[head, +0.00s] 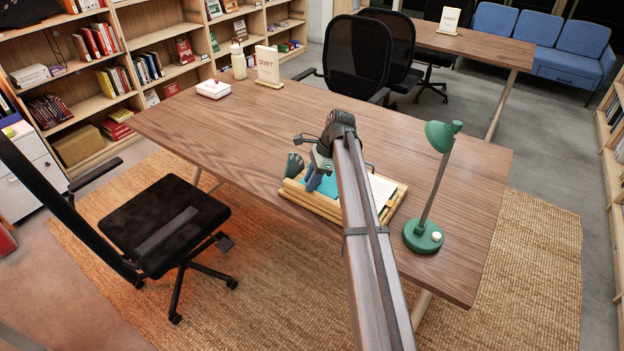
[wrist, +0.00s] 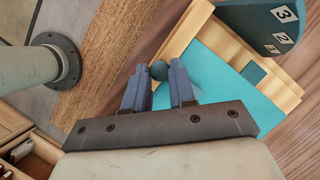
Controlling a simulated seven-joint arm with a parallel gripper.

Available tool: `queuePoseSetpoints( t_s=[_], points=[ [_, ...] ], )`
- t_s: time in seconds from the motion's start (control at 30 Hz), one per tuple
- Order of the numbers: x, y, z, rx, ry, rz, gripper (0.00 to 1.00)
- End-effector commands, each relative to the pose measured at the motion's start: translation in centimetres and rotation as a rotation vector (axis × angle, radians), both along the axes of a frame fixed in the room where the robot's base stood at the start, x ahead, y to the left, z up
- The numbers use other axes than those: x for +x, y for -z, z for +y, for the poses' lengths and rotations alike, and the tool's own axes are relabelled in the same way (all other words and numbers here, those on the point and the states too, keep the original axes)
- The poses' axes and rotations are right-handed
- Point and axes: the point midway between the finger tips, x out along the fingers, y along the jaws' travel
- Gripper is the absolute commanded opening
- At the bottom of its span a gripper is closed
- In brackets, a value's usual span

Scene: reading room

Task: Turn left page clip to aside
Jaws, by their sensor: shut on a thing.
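A wooden book stand (head: 325,206) lies on the desk, with a teal surface (head: 328,187) on its left part and a white page (head: 380,190) on its right. My gripper (head: 321,168) is over the left part. In the wrist view, my gripper (wrist: 158,78) is shut on a round dark teal knob (wrist: 158,70), which shows between the fingertips. The knob appears to belong to the left page clip; how it joins the stand is hidden.
A dark block with numbers (wrist: 270,24) stands beside the stand; it also shows in the head view (head: 293,165). A green lamp (head: 424,235) stands right of the stand. The desk's far left holds a sign (head: 267,64), a bottle (head: 238,62) and a white box (head: 213,89).

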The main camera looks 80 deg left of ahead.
Motion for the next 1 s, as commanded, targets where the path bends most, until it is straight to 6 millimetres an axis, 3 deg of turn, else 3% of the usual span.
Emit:
queuePoseSetpoints(
  t_s=[0.47, 1.0],
  points=[
    [0.02, -0.02, 0.31, 0.0, -0.13, -0.001, 0.0],
    [-0.23, -0.02, 0.75, 0.0, -0.624, 0.0, 0.0]
  ],
)
